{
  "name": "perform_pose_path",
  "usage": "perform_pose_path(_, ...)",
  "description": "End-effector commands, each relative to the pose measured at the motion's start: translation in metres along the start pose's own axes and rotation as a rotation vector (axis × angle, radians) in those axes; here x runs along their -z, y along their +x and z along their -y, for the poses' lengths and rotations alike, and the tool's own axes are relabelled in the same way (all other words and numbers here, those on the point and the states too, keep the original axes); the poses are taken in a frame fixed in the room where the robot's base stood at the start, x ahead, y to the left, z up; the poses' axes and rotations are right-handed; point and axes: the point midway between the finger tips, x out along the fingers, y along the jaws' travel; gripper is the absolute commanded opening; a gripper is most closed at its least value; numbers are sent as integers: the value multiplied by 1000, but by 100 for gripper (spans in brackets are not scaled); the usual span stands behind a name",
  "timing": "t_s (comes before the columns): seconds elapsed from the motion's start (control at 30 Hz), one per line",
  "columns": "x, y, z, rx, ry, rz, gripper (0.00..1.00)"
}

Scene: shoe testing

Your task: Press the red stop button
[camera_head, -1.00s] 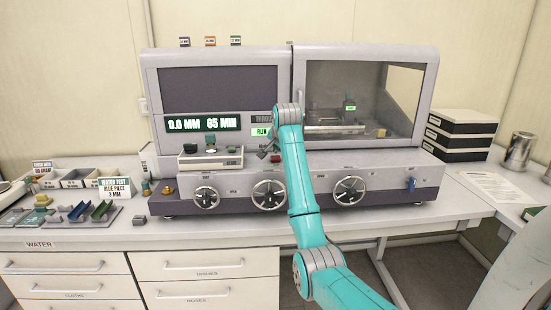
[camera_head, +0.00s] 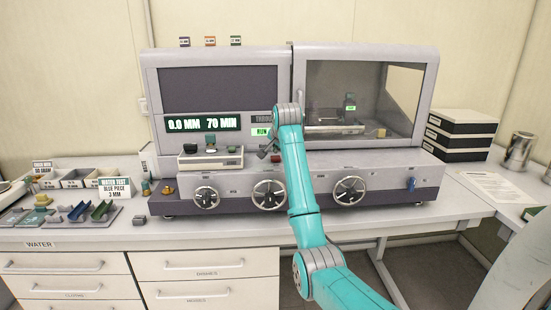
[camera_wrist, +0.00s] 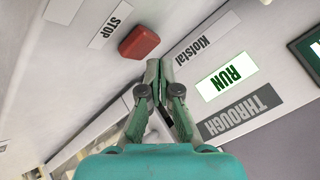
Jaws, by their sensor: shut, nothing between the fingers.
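The red stop button (camera_wrist: 140,41) shows in the wrist view, a raised red block on the pale machine panel beside the STOP label (camera_wrist: 110,25). My gripper (camera_wrist: 162,62) is shut and empty, its fingertips just below the button in that picture. I cannot tell whether the tips touch the panel. In the head view my gripper (camera_head: 264,152) is small, in front of the machine (camera_head: 222,180). The green RUN sign (camera_wrist: 227,83) is lit in the wrist view, and the display (camera_head: 203,124) reads 0.0 MM 70 MIN.
A glass-fronted chamber (camera_head: 390,95) is at the machine's right. Several handwheels (camera_head: 269,195) line its lower front. Samples and trays (camera_head: 92,211) lie on the left of the bench. Stacked black-and-white boxes (camera_head: 460,134) and a metal cup (camera_head: 520,148) stand at the right.

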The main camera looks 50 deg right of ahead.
Motion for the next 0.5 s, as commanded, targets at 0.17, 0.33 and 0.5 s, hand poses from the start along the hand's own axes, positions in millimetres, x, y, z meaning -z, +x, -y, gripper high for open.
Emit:
perform_pose_path(0.17,0,0,0,0,0,0,0)
perform_pose_path(0.33,-2,3,-2,0,0,0,0)
perform_pose_path(0.5,-4,6,-4,0,0,0,0)
